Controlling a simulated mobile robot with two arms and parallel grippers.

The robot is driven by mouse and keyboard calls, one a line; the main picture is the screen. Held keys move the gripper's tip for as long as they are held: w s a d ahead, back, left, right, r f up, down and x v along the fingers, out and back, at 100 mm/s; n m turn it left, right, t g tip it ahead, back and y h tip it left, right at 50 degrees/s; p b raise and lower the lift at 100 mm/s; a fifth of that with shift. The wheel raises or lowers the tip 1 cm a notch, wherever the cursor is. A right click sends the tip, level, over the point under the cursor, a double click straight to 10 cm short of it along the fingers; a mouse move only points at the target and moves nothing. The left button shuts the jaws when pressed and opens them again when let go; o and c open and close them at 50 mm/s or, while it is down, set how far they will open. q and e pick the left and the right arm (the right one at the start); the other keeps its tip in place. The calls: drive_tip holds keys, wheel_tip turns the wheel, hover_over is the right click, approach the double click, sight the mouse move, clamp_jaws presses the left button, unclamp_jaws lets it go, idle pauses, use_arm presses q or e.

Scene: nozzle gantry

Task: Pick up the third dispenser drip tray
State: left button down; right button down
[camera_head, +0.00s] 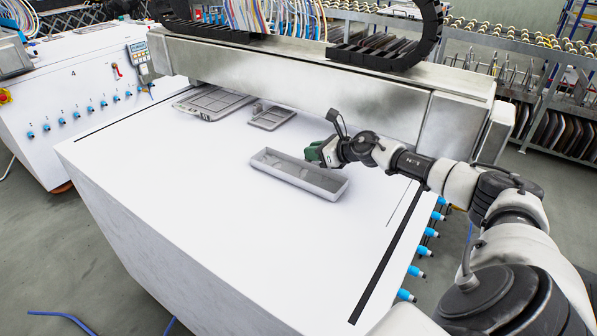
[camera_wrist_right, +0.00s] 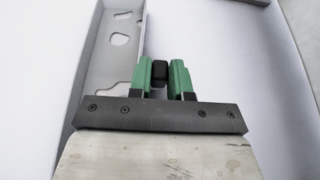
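A long grey drip tray (camera_head: 325,186) with raised walls lies on the white table, with irregular patches on its floor. In the right wrist view the tray (camera_wrist_right: 112,62) runs along the left of the gripper. My right gripper (camera_head: 318,153) is at the tray's far long wall, toward its right half. In the wrist view its green fingers (camera_wrist_right: 160,75) stand apart, the left one over the tray's edge. A dark block shows between them; I cannot tell what it is. No tray wall shows gripped. My left gripper is not in view.
The table's front and left are clear.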

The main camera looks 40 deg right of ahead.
drive_tip(key=shift+r, duration=0.1)
drive_tip(key=shift+d+r, duration=0.1)
drive_tip(key=shift+r, duration=0.5)
wheel_tip(320, 180, up, 17)
drive_tip(key=p, duration=0.2)
drive_tip(key=shift+f, duration=0.15)
